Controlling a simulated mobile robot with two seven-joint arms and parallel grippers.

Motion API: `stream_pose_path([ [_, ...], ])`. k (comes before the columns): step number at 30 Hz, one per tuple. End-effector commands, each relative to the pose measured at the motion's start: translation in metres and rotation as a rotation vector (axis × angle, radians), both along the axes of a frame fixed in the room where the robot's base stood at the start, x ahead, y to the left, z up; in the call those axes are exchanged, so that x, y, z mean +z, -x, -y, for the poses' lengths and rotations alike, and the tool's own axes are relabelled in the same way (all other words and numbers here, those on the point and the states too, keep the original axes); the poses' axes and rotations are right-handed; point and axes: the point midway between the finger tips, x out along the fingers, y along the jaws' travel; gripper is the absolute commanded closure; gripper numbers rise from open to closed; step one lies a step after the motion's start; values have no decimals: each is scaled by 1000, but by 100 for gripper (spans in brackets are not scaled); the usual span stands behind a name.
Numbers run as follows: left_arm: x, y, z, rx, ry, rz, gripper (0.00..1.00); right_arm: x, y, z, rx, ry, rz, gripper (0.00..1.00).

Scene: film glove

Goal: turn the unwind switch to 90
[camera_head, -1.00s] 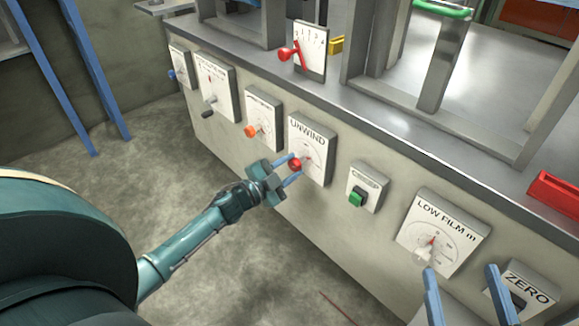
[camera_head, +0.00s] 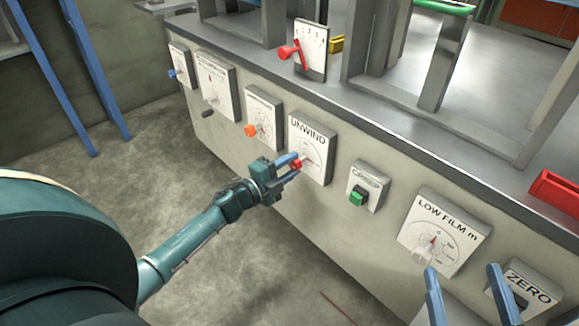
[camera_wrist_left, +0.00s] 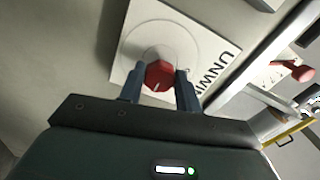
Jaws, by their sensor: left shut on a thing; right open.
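The unwind switch is a red knob (camera_head: 296,165) on a white dial plate marked UNWIND (camera_head: 309,146), fixed to the front of the machine. My left gripper (camera_head: 291,165) is shut on the red knob, with one blue finger on each side of it. The left wrist view shows the knob (camera_wrist_left: 159,75) between the fingers, with a pale mark on its face. Part of the dial scale is hidden by the gripper.
An orange knob (camera_head: 251,130) on a dial is to the left of the unwind plate, and a green switch (camera_head: 357,197) is to its right. The LOW FILM dial (camera_head: 444,232) and ZERO panel (camera_head: 527,288) are further right. A red lever (camera_head: 291,51) stands above on the machine top.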

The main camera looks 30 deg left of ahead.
Motion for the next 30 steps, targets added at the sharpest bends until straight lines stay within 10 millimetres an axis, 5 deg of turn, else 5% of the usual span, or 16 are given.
stream_pose_path([
  [10, -1, 0, 0, 0, -7, 0, 89, 1, 0, 0, 1, -1, 2, 35],
  [11, -1, 0, 0, 0, -7, 0, 66, 1, 0, 0, 1, -1, 2, 35],
  [18, 0, 0, 0, 0, -5, 1, 46, 0, 0, 0, 1, 0, 1, 35],
  [30, 0, 11, -4, 0, -2, -3, 45, 2, -1, 0, 0, 7, -1, 35],
])
